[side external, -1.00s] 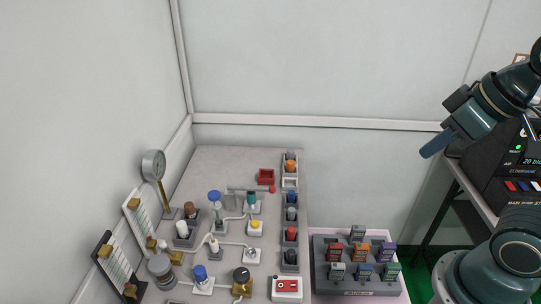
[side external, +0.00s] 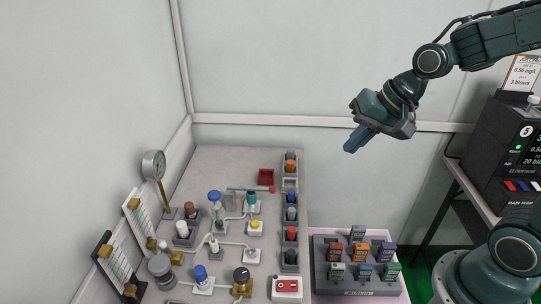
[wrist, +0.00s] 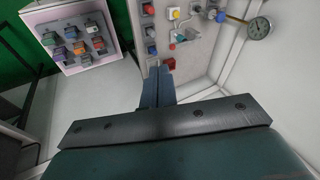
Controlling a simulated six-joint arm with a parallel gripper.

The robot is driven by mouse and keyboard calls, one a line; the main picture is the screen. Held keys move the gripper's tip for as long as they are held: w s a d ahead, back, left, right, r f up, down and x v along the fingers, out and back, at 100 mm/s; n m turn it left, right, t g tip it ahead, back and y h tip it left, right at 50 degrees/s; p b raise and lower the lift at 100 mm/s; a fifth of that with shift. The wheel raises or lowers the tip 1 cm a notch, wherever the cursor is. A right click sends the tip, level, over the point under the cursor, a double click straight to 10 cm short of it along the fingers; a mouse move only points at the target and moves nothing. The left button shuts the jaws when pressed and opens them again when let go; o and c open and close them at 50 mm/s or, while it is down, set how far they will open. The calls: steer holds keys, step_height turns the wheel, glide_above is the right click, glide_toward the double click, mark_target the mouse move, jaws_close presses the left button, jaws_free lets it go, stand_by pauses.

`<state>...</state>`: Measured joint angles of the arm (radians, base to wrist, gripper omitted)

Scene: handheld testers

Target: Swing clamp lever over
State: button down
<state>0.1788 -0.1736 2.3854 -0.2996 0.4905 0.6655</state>
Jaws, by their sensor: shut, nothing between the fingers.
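A grey lever bar (side external: 246,189) with a red knob (side external: 271,189) at its right end lies across the grey bench, pointing right. In the wrist view the red knob (wrist: 173,46) shows small, beyond the fingertips. My gripper (side external: 352,148) is shut and empty, high in the air to the right of and above the bench's far end. Its blue fingers also show in the wrist view (wrist: 158,74), pressed together and apart from everything on the bench.
A red box (side external: 266,176) sits beyond the lever. A row of grey holders with coloured caps (side external: 291,213) lines the bench's right edge. A round gauge (side external: 153,164) stands left. A pink tray (side external: 393,291) holds several handheld testers (side external: 358,234). Air around my gripper is free.

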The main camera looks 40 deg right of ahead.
steer(key=w+d+f+m+t+y, duration=0.1)
steer(key=w+d+f+m+y, duration=0.1)
steer(key=w+f+m, duration=0.4)
steer(key=w+d+f+m+t+y, duration=0.1)
steer(key=w+f+m+y, duration=0.1)
steer(key=w+f+m, duration=0.5)
step_height(320, 180, down, 7)
steer(key=m, duration=0.5)
steer(key=shift+w+d+r, duration=0.15)
steer(key=shift+w+d, duration=0.1)
steer(key=shift+d, duration=0.15)
steer(key=shift+x, duration=5)
